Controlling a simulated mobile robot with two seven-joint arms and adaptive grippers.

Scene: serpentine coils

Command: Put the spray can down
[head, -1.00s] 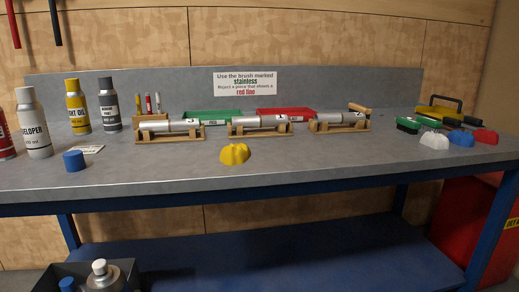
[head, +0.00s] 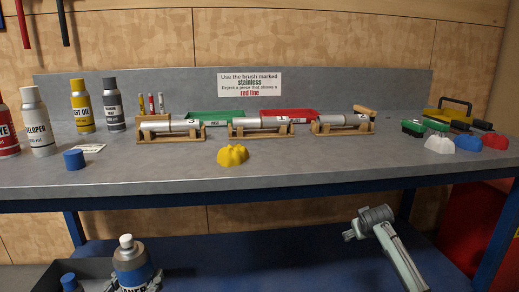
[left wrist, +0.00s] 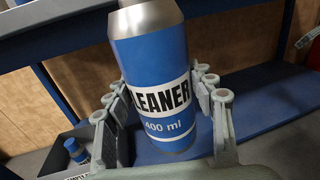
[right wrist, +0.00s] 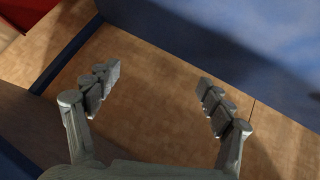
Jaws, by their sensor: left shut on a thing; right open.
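The spray can, a blue and silver can marked CLEANER, shows upright at the lower left of the head view (head: 133,262). It fills the middle of the left wrist view (left wrist: 150,75), slightly tilted there. My left gripper (left wrist: 160,85) is shut around the can's body, with fingers on both sides. The can is in front of the bench and below its top; its base is hidden in the head view. My right gripper (right wrist: 158,88) is open and empty in the right wrist view. My right arm shows in front of the lower shelf in the head view.
The grey bench top (head: 330,165) holds cans at the left, a blue cap (head: 74,160), a yellow lump (head: 232,155), tubes on wooden stands and brushes at the right. A dark bin (head: 40,274) with a blue-topped item stands lower left. The blue shelf (head: 250,262) looks clear.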

